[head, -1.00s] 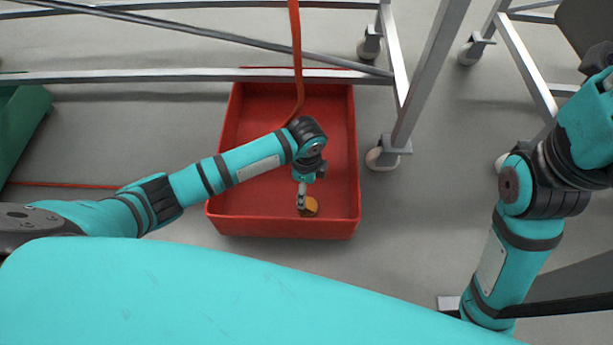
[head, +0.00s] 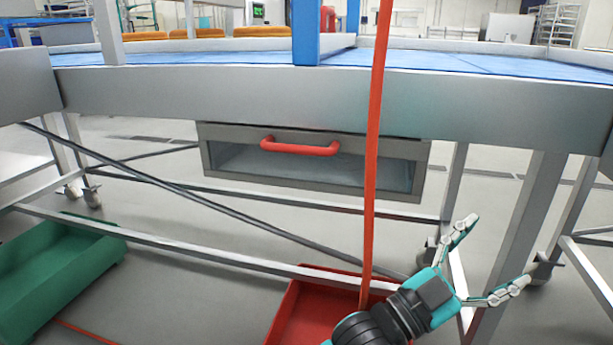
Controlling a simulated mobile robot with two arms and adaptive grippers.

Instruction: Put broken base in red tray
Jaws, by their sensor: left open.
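The red tray (head: 298,308) is on the floor at the bottom middle, and only its far part shows. Most of its inside is cut off by the picture's edge or hidden behind my left arm. My left gripper (head: 496,253) is raised above and right of the tray, fingers spread wide with nothing between them. No broken base can be made out in the visible part of the tray. My right gripper is not in view.
A steel table with a blue top (head: 440,62) spans the view, with a red-handled drawer (head: 310,160) under it. An orange-red strap (head: 373,150) hangs down to the tray. A green crate (head: 60,275) stands at left. Orange-brown rounds (head: 262,31) lie at the back.

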